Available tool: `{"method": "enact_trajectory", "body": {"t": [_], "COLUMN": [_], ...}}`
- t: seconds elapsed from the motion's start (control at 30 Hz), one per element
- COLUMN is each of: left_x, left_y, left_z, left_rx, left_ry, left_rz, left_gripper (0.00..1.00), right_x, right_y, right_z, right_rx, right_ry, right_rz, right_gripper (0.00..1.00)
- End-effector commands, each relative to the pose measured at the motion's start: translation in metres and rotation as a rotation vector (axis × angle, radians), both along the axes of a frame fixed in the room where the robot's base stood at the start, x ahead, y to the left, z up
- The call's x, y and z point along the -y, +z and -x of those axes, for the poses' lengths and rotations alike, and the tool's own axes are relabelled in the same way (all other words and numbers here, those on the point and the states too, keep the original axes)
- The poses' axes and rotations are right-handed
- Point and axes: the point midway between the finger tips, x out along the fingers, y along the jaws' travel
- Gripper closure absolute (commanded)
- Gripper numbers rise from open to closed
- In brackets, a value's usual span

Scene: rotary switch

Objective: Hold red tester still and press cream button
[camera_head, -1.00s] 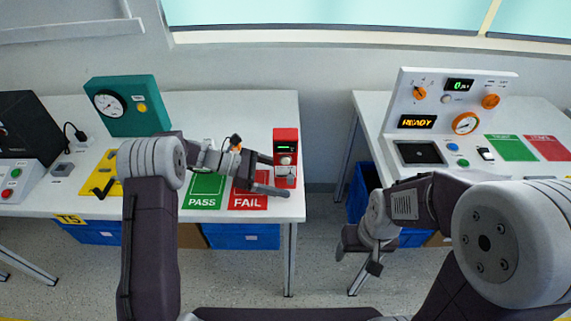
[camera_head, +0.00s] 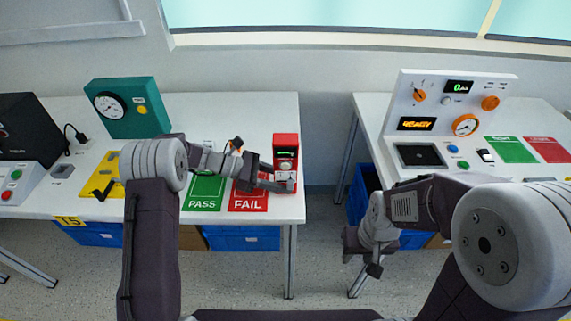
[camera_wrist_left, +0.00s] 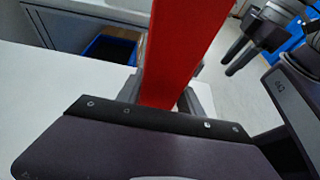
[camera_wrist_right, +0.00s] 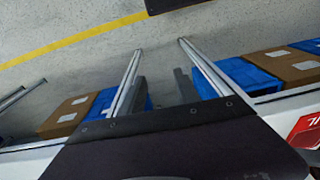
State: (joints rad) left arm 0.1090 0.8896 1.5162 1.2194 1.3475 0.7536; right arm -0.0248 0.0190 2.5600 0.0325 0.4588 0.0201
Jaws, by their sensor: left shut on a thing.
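The red tester (camera_head: 286,143) stands upright at the right front end of the left table, with a small green-lit display on its face. My left gripper (camera_head: 278,178) is shut on its lower part. In the left wrist view the red tester (camera_wrist_left: 180,55) rises between the fingers. A small cream button (camera_head: 285,165) shows on the tester's front, just above my left fingers; its details are too small to tell. My right gripper (camera_head: 364,256) is in front of the gap between the tables, away from the tester. In the right wrist view its fingers (camera_wrist_right: 161,90) are apart with nothing between them.
A green PASS mat (camera_head: 203,192) and a red FAIL mat (camera_head: 247,202) lie left of the tester. A white panel (camera_head: 445,85) with orange knobs stands on the right table. Floor gap (camera_head: 325,215) separates the tables; blue bins (camera_head: 240,237) sit underneath.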

Motion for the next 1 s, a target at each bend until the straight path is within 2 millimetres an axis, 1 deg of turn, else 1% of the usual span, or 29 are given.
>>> {"method": "enact_trajectory", "body": {"t": [0.03, 0.07, 0.1, 0.13, 1.0], "left_x": [-0.0001, -0.0001, -0.0001, -0.0001, -0.0002], "left_y": [0.0, 0.0, 0.0, 0.0, 0.0001], "left_z": [-0.0001, -0.0001, -0.0002, -0.0002, -0.0003], "left_rx": [0.0, 0.0, 0.0, 0.0, 0.0], "left_ry": [0.001, 0.001, 0.001, 0.001, 0.001], "left_rz": [0.0, 0.0, 0.0, 0.0, 0.0], "left_gripper": [0.99, 0.99, 0.99, 0.99, 0.99], "right_x": [0.0, 0.0, 0.0, 0.0, 0.0], "right_y": [0.0, 0.0, 0.0, 0.0, 0.0], "right_z": [0.0, 0.0, 0.0, 0.0, 0.0], "right_rx": [0.0, 0.0, 0.0, 0.0, 0.0], "right_ry": [0.0, 0.0, 0.0, 0.0, 0.0], "right_rz": [0.0, 0.0, 0.0, 0.0, 0.0], "right_gripper": [0.78, 0.87, 0.98, 1.0, 1.0]}}
